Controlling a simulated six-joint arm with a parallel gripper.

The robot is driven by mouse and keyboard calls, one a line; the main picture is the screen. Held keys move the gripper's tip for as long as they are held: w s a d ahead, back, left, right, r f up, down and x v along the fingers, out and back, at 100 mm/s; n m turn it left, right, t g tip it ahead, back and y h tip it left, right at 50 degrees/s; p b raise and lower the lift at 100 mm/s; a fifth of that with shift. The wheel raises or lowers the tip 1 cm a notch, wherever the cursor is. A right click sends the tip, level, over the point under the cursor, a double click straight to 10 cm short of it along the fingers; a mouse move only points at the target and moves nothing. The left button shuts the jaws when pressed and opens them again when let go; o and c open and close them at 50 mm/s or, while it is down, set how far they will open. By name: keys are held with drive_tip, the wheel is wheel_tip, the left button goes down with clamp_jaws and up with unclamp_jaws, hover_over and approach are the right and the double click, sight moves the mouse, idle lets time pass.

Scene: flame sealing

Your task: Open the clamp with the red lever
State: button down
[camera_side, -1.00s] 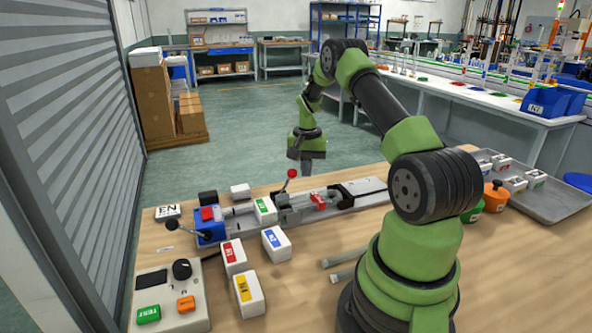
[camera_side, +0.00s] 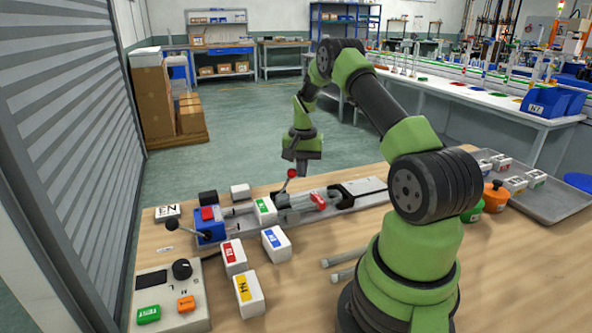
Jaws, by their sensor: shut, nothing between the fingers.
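The red lever (camera_side: 292,173) is a red ball knob on a thin rod that stands up from the clamp (camera_side: 293,203), leaning slightly right. The clamp sits on the long metal rail (camera_side: 358,190) in the middle of the bench and has a red part (camera_side: 318,201) on its right side. My gripper (camera_side: 301,169) points down just right of and behind the knob, with its fingers shut and empty. The fingertips look very close to the knob; I cannot tell whether they touch it.
A blue unit (camera_side: 210,232) with a black-knobbed lever (camera_side: 172,225) stands at the rail's left end. Several white labelled blocks, such as one with a yellow label (camera_side: 249,294), lie in front. A control box (camera_side: 168,300) is at front left; a grey tray (camera_side: 545,203) is at right.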

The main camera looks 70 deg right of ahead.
drive_tip(key=shift+w+a, duration=0.15)
drive_tip(key=shift+a, duration=0.05)
drive_tip(key=shift+w+a+r, duration=0.3)
drive_tip(key=shift+w+a, duration=0.3)
drive_tip(key=shift+a, duration=0.05)
drive_tip(key=shift+w+r, duration=0.1)
drive_tip(key=shift+w+a, duration=0.1)
drive_tip(key=shift+a, duration=0.05)
drive_tip(key=shift+w+a+r, duration=0.15)
drive_tip(key=shift+w+a, duration=0.3)
drive_tip(key=shift+w, duration=0.05)
idle(0.4)
